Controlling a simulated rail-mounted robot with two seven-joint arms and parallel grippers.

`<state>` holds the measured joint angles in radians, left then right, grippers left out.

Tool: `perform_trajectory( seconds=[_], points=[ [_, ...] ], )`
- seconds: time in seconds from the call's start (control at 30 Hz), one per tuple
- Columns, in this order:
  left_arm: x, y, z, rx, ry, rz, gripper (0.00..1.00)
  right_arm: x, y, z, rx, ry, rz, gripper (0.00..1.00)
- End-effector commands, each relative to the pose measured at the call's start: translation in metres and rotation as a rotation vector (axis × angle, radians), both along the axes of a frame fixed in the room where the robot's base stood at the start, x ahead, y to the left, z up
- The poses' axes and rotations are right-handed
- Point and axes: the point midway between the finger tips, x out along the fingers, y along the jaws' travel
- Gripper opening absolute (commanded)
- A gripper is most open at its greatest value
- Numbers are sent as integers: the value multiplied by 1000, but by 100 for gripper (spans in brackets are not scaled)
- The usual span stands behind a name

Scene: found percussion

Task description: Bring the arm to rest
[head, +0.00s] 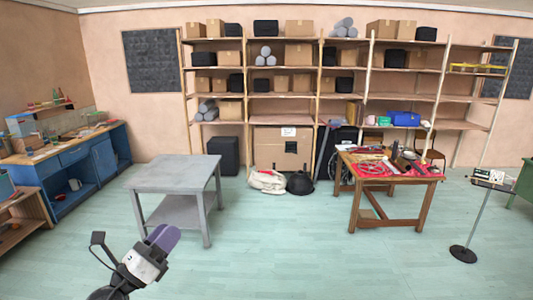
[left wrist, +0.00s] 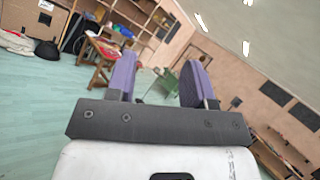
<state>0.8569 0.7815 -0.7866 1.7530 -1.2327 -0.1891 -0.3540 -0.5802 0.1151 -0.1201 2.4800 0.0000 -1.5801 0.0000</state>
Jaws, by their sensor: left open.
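My left gripper (head: 163,238) shows at the bottom left of the head view, held up over open floor in front of the grey table. Its two purple fingers also show in the left wrist view (left wrist: 158,82), apart with nothing between them. The white wrist body and dark finger mount fill the lower part of that view. The fingers touch nothing. My right gripper is in neither view.
A grey two-level table (head: 175,175) stands beyond my left gripper. A wooden table (head: 385,178) with a red top and many small items stands at right, near a thin stand (head: 475,215). A blue workbench (head: 75,160) lines the left wall. The floor between is clear.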

Motion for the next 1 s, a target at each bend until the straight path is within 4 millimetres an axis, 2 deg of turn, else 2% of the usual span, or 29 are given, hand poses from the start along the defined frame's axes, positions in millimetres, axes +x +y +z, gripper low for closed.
perform_trajectory(
  seconds=[0.03,0.1,0.17,0.27,0.33,0.37,0.47,0.5,0.6,0.7,0.8,1.0],
  points=[
    [-5,5,22,-162,-9,10,48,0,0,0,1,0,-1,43],
    [-13,18,49,-406,-5,26,48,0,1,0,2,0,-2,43],
    [-20,30,62,-613,13,40,48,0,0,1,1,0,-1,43],
    [-31,49,65,-958,83,74,48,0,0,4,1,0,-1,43],
    [-40,59,54,-1192,162,112,48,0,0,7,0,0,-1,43],
    [-44,62,45,-1290,206,132,48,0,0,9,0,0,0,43],
    [-66,63,2,-1596,396,235,48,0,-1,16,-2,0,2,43],
    [-79,59,-22,-1709,501,295,48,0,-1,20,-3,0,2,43],
    [-118,42,-78,-1888,762,433,48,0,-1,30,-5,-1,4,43],
    [-156,24,-116,-1987,967,495,48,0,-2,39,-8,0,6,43],
    [-192,11,-144,-2069,1112,523,48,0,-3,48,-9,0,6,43],
    [-264,8,-200,-2218,1231,702,48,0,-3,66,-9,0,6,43]
  ],
)
